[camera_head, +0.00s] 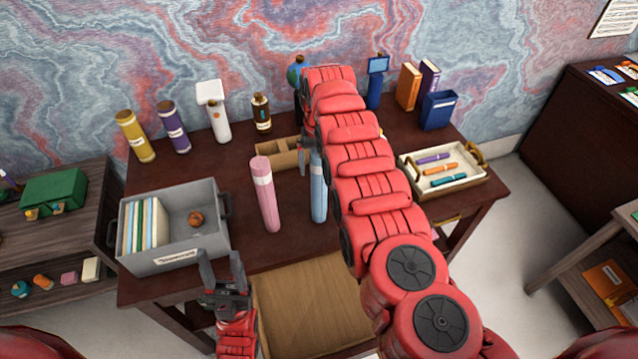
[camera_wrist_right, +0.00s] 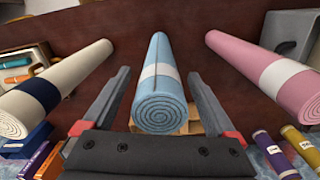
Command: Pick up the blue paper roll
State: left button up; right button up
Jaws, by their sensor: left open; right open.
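The light blue paper roll (camera_head: 318,190) stands upright on the desk beside my right forearm, which covers part of it. In the right wrist view the blue roll (camera_wrist_right: 160,60) has a white band and lies between the two open fingers of my right gripper (camera_wrist_right: 159,74), with gaps on both sides. In the head view my right gripper (camera_head: 308,160) is at the roll's top, partly hidden by the arm. My left gripper (camera_head: 222,260) is open and empty in front of the grey bin.
A pink roll (camera_head: 266,195) stands left of the blue one; a cream roll (camera_wrist_right: 58,75) shows on its other side. A grey bin (camera_head: 175,260) is at left, a pen tray (camera_head: 470,182) at right.

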jog(key=shift+w+f, duration=0.1)
jog(key=shift+f, duration=0.15)
grip_shut()
dwell(0.3)
